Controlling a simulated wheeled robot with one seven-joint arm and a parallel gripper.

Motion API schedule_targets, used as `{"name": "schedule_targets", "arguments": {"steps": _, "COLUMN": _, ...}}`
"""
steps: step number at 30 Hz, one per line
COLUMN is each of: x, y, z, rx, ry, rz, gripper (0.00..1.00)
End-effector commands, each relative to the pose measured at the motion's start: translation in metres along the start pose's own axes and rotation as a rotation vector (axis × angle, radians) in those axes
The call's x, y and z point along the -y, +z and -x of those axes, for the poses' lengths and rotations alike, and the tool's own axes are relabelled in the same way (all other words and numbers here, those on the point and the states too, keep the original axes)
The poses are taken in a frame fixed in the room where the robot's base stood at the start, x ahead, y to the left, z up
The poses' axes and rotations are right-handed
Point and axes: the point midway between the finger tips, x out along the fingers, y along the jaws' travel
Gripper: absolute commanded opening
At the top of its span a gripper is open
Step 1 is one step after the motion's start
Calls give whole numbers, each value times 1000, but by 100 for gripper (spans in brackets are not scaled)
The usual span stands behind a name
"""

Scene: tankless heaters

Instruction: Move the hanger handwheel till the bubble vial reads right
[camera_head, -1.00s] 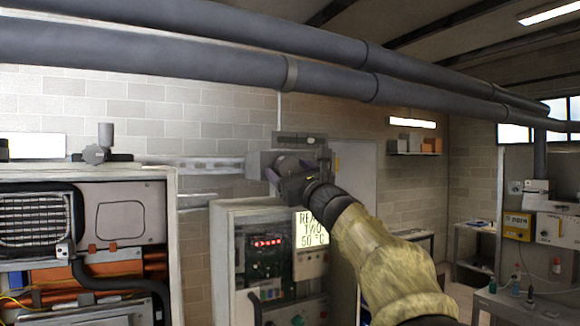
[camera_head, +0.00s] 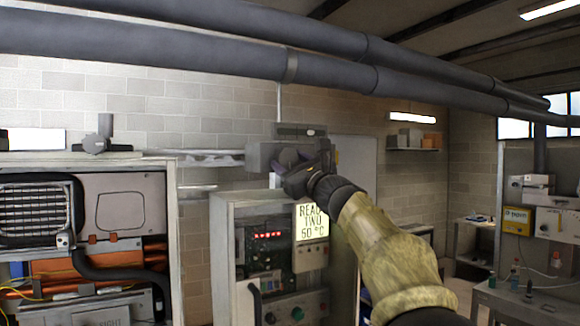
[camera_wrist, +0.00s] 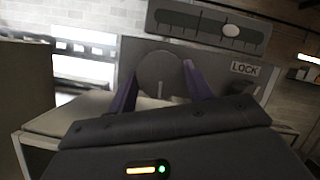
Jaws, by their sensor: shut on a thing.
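The hanger handwheel is a grey round disc (camera_wrist: 160,76) in the wrist view, with a pale line low on its face. My gripper (camera_wrist: 160,92) has its two purple fingers on either side of the disc and is shut on it. In the head view my gripper (camera_head: 290,163) is at the grey hanger block (camera_head: 262,156) and hides most of the wheel. The bubble vial (camera_wrist: 190,24) is a dark bar with tick marks above the wheel. Its pale oval bubble (camera_wrist: 231,31) lies right of the middle. The vial also shows in the head view (camera_head: 290,130).
A LOCK label (camera_wrist: 245,68) is right of the wheel. An open heater unit (camera_head: 120,205) is at left. Thick grey pipes (camera_head: 200,52) run overhead.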

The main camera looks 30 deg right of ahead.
Motion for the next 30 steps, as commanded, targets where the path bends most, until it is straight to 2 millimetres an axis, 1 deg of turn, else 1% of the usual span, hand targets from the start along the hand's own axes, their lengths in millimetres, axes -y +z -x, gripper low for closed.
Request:
{"name": "schedule_targets", "arguments": {"steps": 7, "x": 1, "y": -2, "z": 0, "rx": 14, "ry": 68, "rz": 177, "gripper": 28}}
{"name": "schedule_targets", "arguments": {"steps": 30, "x": 7, "y": 2, "z": -2, "rx": 63, "ry": 333, "rz": 846, "gripper": 28}}
